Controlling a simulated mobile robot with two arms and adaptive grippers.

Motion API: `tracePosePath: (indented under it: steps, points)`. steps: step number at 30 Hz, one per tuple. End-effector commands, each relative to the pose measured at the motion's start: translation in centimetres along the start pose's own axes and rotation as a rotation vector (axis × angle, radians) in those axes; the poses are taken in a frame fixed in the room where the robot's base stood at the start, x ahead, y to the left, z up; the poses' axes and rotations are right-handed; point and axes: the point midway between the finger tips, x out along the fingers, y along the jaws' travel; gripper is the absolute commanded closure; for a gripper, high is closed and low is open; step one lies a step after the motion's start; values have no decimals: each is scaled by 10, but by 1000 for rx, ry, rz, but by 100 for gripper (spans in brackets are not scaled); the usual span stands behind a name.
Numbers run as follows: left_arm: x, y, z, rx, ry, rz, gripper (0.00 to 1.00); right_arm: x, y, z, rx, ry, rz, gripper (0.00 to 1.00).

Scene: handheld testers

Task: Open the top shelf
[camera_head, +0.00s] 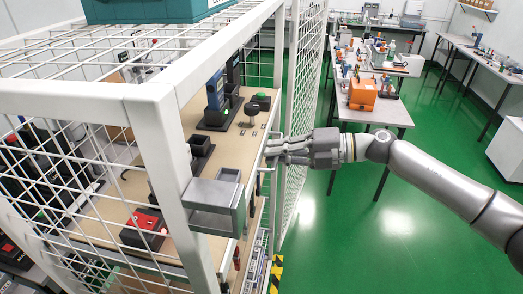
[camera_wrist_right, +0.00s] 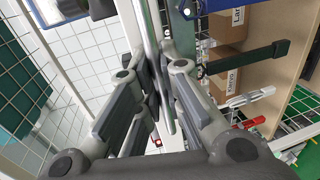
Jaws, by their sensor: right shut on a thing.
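My right gripper (camera_head: 272,152) comes in from the right in the head view, at the open side of a white-framed mesh cage. It is at the front edge of the upper wooden shelf (camera_head: 120,207). In the right wrist view the fingers (camera_wrist_right: 157,78) are shut around a pale upright metal bar (camera_wrist_right: 149,28). The fingers hide part of the bar, and I cannot tell what it is fixed to. My left gripper is not in view.
A mesh panel (camera_head: 302,85) stands upright just behind my right gripper. A grey metal box (camera_head: 212,203) juts out at the near shelf edge. A bench with an orange box (camera_head: 362,94) stands farther back. The green floor (camera_head: 405,215) is open at right.

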Motion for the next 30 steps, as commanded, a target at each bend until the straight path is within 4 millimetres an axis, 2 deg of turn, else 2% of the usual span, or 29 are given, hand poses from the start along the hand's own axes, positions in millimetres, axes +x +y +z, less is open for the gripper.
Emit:
tracePosePath:
  steps: [3, 18, 24, 30]
  points:
    - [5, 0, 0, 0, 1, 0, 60, -24, -9, 0, 4, -2, -4, 100]
    - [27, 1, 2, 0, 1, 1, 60, -115, -29, 0, 3, 0, -4, 100]
    - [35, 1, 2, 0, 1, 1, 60, -146, -35, 0, 3, -1, -3, 100]
    - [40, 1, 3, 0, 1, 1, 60, -168, -38, 0, 2, 1, -3, 100]
